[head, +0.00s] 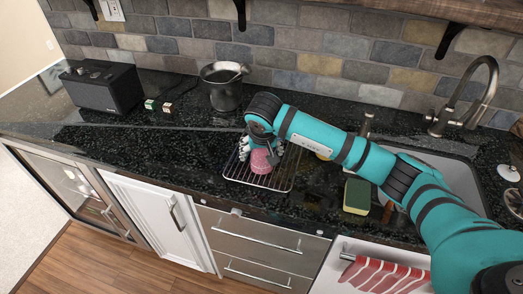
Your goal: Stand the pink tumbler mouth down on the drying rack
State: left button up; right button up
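The pink tumbler (261,163) is at the wire drying rack (286,180), low over its left half or standing on it; I cannot tell if it touches the wires. It looks roughly upright on its axis, wider toward the bottom; its mouth is not visible. My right gripper (262,152) reaches in from the right and points down from above. Its fingers sit on both sides of the tumbler's upper part and appear shut on it. They hide the tumbler's top. My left gripper is not in view.
Right of the rack are a yellow-green sponge (357,196) and the sink (455,180) with a tall faucet (468,95). Behind stand a dark metal pot (224,90), small boxes (158,106) and a black speaker (103,87). The counter (150,145) left of the rack is clear.

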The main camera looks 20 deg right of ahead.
jog(key=shift+r, duration=0.1)
jog(key=p+v, duration=0.3)
jog(key=v, duration=1.6)
jog(key=shift+w+d+r, duration=0.15)
jog(key=shift+w+r, duration=0.05)
jog(key=shift+w, duration=0.15)
jog(key=shift+f, duration=0.1)
